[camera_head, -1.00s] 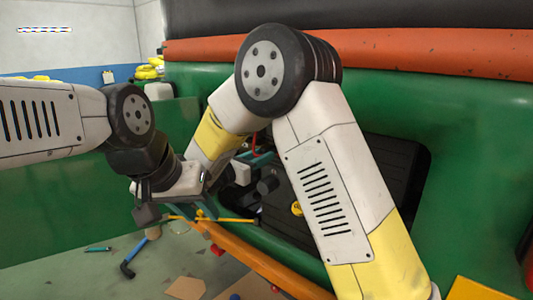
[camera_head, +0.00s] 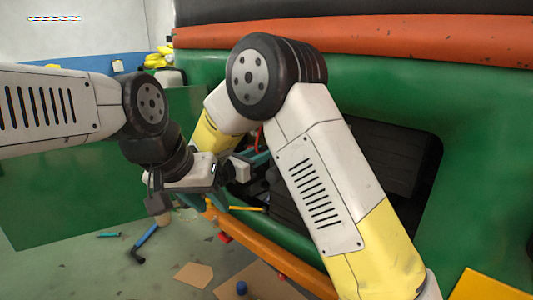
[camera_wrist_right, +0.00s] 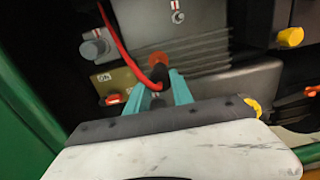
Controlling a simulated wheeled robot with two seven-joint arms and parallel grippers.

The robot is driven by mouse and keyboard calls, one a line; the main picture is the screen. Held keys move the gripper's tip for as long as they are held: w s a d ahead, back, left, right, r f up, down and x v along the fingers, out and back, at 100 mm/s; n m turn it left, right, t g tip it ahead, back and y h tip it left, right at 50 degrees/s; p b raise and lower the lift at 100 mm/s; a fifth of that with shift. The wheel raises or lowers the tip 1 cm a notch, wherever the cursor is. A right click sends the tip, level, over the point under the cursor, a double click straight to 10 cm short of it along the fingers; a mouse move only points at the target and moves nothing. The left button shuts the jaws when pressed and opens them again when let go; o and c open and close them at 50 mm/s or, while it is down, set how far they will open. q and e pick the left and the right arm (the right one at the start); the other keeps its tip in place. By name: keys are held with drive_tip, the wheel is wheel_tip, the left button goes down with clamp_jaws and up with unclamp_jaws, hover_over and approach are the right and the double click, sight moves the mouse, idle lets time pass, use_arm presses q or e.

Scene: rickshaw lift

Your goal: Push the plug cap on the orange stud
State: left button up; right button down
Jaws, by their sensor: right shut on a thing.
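In the right wrist view my right gripper (camera_wrist_right: 163,90) has its teal fingers shut on a black plug cap (camera_wrist_right: 159,75) with a red cable (camera_wrist_right: 116,40) running from it. An orange round part (camera_wrist_right: 158,58), which looks like the orange stud, shows right behind the cap. The cap hides most of it, so I cannot tell whether they touch. In the head view my right gripper (camera_head: 262,158) is mostly hidden behind its own arm; the red cable shows beside it. My left gripper (camera_head: 215,202) is left of the bay opening, teal fingers partly visible; its opening is unclear.
The green body (camera_head: 470,110) surrounds the dark bay. An orange beam (camera_head: 265,240) runs below it. In the right wrist view a grey knob (camera_wrist_right: 93,48), yellow cap (camera_wrist_right: 290,37) and small orange part (camera_wrist_right: 115,99) are nearby. Cardboard and tools lie on the floor.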

drive_tip(key=shift+w+d+f, duration=0.1)
drive_tip(key=shift+w+d, duration=0.05)
drive_tip(key=shift+w, duration=0.3)
drive_tip(key=shift+w+d+f, duration=0.1)
drive_tip(key=shift+w, duration=0.35)
idle(0.8)
drive_tip(key=shift+w+d, duration=0.2)
drive_tip(key=shift+w, duration=0.1)
drive_tip(key=shift+x, duration=1.2)
drive_tip(key=shift+w+d+r, duration=0.15)
drive_tip(key=shift+w+d, duration=0.1)
drive_tip(key=shift+d, duration=0.25)
idle(0.6)
drive_tip(key=shift+w+d, duration=0.25)
drive_tip(key=shift+w, duration=0.1)
idle(1.4)
drive_tip(key=c, duration=1)
unclamp_jaws()
drive_tip(key=shift+c, duration=0.2)
drive_tip(key=shift+c, duration=0.6)
